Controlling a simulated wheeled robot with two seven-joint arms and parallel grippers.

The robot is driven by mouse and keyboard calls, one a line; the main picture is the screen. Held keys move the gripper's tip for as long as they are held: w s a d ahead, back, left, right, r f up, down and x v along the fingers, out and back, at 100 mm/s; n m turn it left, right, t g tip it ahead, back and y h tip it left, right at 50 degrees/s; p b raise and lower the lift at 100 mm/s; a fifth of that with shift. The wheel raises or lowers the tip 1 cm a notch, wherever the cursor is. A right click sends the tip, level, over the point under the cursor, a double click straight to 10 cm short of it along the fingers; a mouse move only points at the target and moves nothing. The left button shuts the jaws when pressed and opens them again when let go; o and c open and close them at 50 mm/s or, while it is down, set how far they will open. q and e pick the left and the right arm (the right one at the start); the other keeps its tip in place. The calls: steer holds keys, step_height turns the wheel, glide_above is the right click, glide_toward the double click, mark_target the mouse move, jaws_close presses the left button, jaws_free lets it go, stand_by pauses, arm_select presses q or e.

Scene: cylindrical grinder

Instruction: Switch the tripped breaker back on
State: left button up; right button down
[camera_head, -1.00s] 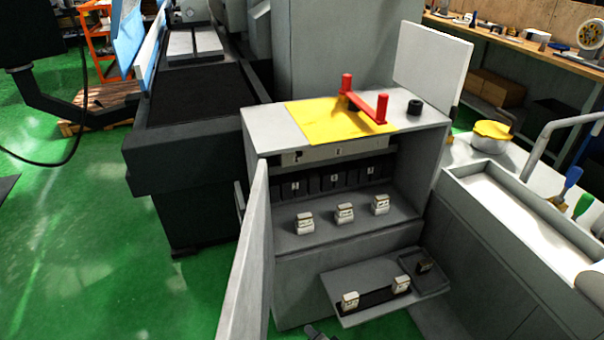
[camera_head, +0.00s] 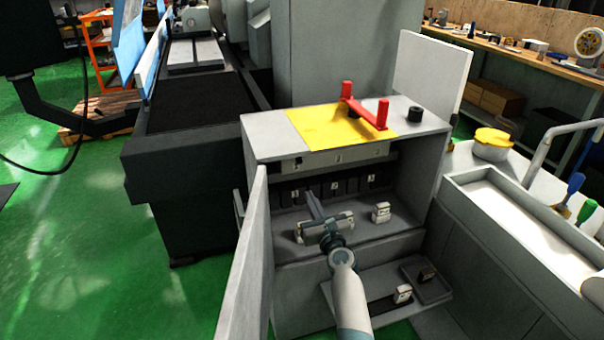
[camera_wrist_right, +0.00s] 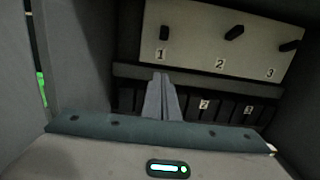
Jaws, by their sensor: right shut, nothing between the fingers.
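A pale switch panel (camera_wrist_right: 200,48) inside the open cabinet has black levers numbered 1, 2 and 3 in the right wrist view. Lever 1 (camera_wrist_right: 164,32) stands about upright. Lever 2 (camera_wrist_right: 234,32) is tilted, and lever 3 (camera_wrist_right: 289,46) lies closer to level. The panel's strip (camera_head: 335,158) also shows under the cabinet top in the head view, its levers too small to read. My right gripper (camera_head: 308,194) is shut and empty inside the cabinet, below the panel. Its fingertips (camera_wrist_right: 161,76) show below label 1, in front of the black modules. My left gripper is out of view.
The cabinet door (camera_head: 247,260) stands open at the left. A red handle (camera_head: 366,112) and yellow sheet (camera_head: 325,127) lie on top. A sink counter (camera_head: 480,195) is at the right.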

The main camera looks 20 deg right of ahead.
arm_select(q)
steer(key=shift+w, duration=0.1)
arm_select(e)
steer(key=shift+w, duration=0.1)
